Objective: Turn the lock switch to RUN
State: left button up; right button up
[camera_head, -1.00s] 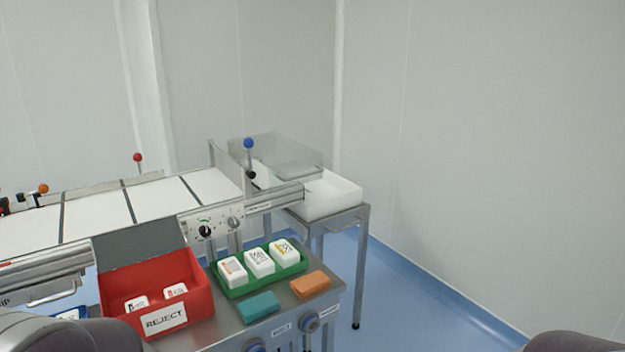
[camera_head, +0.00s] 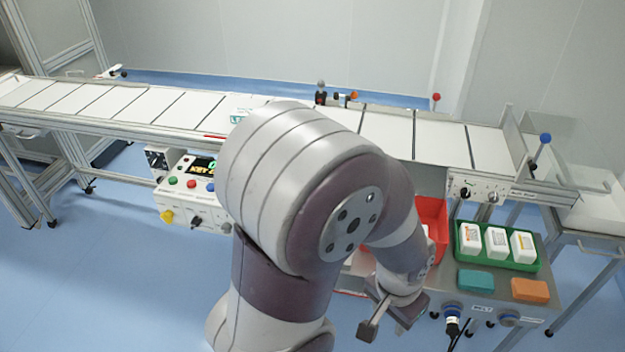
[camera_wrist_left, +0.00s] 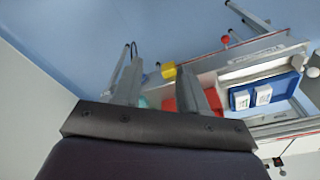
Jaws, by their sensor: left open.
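A white control box (camera_head: 195,207) hangs below the conveyor at centre left. It has green, red and blue buttons, a yellow knob (camera_head: 167,216) and a dark switch (camera_head: 196,222). A lit display (camera_head: 203,165) stands behind it with partly readable text, "KEY". A small box with a dark knob (camera_head: 158,159) is left of the display. I cannot tell which of these is the lock switch, nor read a RUN mark. My left gripper (camera_head: 388,318) is open and empty, well right of the control box. In the left wrist view its two fingers (camera_wrist_left: 163,85) are spread.
A red reject bin (camera_head: 432,215) is partly hidden behind my left arm. A green tray (camera_head: 530,266) with white packs, a teal block (camera_head: 476,281) and an orange block (camera_head: 529,290) lie on the right table. The long conveyor (camera_head: 170,107) crosses behind. Floor is free at lower left.

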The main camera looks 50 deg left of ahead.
aim_at(167, 216)
jog(key=u, duration=2.3)
